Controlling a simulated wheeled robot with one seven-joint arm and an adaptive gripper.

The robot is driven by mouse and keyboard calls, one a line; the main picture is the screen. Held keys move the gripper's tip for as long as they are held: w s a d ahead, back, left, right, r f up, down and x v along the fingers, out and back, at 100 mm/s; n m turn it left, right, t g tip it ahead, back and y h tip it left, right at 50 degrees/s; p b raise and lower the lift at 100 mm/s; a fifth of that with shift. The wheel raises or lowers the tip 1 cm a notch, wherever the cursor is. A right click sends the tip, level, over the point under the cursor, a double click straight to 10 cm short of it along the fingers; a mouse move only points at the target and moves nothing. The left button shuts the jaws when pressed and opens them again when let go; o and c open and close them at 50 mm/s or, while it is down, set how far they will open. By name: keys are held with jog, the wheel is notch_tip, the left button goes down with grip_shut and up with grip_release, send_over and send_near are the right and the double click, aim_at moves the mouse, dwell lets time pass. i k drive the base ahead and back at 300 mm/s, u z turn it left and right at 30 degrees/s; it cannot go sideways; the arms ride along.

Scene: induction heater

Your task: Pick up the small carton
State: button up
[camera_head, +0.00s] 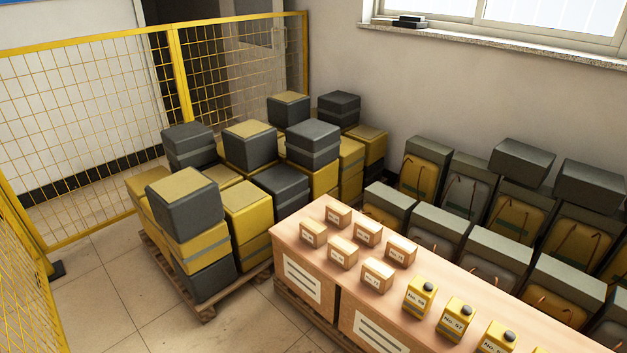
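Several small cardboard cartons with printed labels stand on top of a large light-brown box surface (303,266). In the back row are one carton (338,214), a second (368,233) and a third (401,251). In the front row are another carton (313,234), one beside it (343,252) and one at the near right (377,275). They stand apart from each other. I cannot tell which one the task means. My gripper is not in view.
Yellow bottles with dark caps (419,297) stand right of the cartons. Stacked grey and yellow cases fill a wooden pallet (206,308) at left. Grey cases (440,229) line the wall behind. A yellow mesh fence (85,120) bounds the left. Tiled floor (105,285) is clear at front left.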

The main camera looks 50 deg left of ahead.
aim_at(338, 214)
jog(key=u, duration=0.95)
jog(key=i, duration=0.95)
jog(key=u, duration=0.9)
